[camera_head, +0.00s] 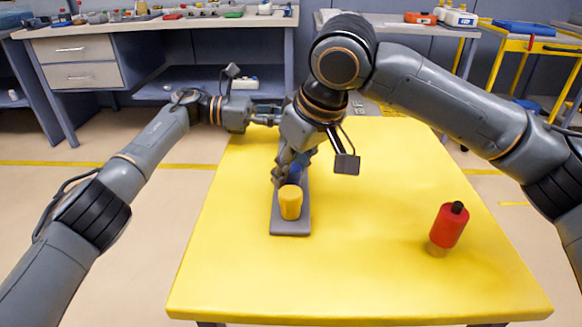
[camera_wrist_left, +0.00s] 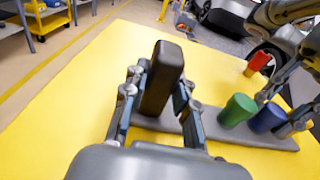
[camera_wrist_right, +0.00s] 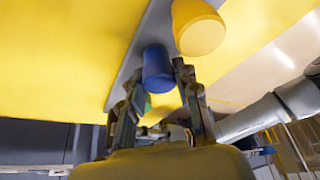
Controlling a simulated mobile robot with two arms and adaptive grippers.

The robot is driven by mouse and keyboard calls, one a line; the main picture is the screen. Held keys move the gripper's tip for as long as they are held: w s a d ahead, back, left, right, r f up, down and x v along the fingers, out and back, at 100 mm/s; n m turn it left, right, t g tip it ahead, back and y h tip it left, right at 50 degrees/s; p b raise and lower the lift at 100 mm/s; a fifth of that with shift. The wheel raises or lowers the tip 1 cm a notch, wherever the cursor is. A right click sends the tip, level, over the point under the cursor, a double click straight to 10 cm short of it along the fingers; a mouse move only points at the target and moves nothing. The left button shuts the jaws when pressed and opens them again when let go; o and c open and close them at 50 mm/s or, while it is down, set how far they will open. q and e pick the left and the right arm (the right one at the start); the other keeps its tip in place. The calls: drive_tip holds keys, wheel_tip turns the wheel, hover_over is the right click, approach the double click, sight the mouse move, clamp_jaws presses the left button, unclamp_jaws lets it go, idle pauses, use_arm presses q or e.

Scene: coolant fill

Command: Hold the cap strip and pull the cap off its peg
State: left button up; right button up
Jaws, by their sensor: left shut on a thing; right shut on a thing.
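The grey cap strip (camera_head: 290,228) lies on the yellow table with a yellow cap (camera_head: 290,203) at its near end. In the left wrist view, my left gripper (camera_wrist_left: 161,85) is shut on the strip's upright dark grey grip block (camera_wrist_left: 165,65). A green cap (camera_wrist_left: 238,109) and a blue cap (camera_wrist_left: 268,118) stand on the strip beside it. My right gripper (camera_wrist_right: 158,75) is shut around the blue cap (camera_wrist_right: 157,70), which sits between the green and yellow caps. The pegs are hidden under the caps. My right arm hides the strip's far end in the head view.
A red bottle with a black top (camera_head: 449,226) stands at the right of the yellow table (camera_head: 370,270). The table's near part is clear. Benches (camera_head: 150,25) and a yellow cart (camera_head: 540,45) stand behind.

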drive_tip(key=shift+r, duration=0.35)
drive_tip(key=shift+r, duration=2.4)
drive_tip(key=shift+r, duration=0.1)
drive_tip(key=shift+r, duration=1.9)
use_arm(q)
drive_tip(key=o, duration=1.1)
